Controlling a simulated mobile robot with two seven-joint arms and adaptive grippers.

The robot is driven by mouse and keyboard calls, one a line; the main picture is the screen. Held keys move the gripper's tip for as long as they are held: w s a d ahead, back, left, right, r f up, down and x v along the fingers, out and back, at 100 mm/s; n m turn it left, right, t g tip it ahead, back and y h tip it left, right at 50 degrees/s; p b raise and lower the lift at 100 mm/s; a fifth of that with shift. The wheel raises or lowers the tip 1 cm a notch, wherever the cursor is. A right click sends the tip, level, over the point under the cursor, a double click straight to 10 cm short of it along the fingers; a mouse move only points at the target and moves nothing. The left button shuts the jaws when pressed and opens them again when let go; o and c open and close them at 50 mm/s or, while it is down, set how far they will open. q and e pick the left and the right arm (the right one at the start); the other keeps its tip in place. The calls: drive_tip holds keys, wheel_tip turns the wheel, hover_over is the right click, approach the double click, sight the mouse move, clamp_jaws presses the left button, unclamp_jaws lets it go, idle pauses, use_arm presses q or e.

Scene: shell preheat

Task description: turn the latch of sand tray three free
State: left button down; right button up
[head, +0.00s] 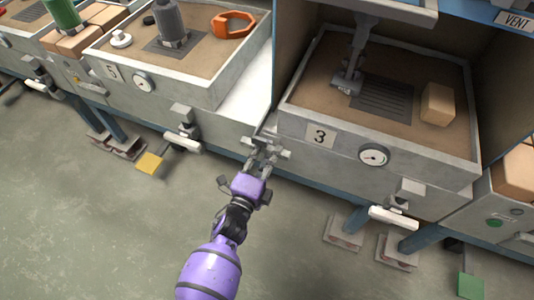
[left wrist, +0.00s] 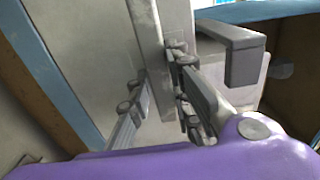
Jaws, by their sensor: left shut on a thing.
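Sand tray three (head: 300,128) is a grey tray of brown sand with a "3" plate on its front, set in the open-fronted bay at right. Its latch (head: 271,142) is a small grey fitting at the tray's front left corner. My left gripper (head: 262,160) is there, with its fingers shut on the latch. In the left wrist view the fingers (left wrist: 165,95) close around a grey upright bar (left wrist: 150,40), and a grey angled bracket (left wrist: 240,42) stands to its right. The fingers partly hide the latch, so its exact turn is unclear. My right gripper is not in view.
A dark jointed fixture (head: 348,82) reaches into tray three, beside a tan block (head: 437,104). A round gauge (head: 373,156) and a white-handled lever (head: 394,217) are on the front. Tray five (head: 180,88) stands at left. Pedals (head: 396,252) sit below; the floor (head: 90,225) is clear.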

use_arm(q)
drive_tip(key=shift+w+d+r, duration=0.15)
drive_tip(key=shift+d+r, duration=0.1)
drive_tip(key=shift+r, duration=0.05)
drive_tip(key=c, duration=1.6)
unclamp_jaws()
drive_tip(key=shift+f, duration=0.15)
drive_tip(key=shift+a+f, duration=0.1)
drive_tip(key=v, duration=1.2)
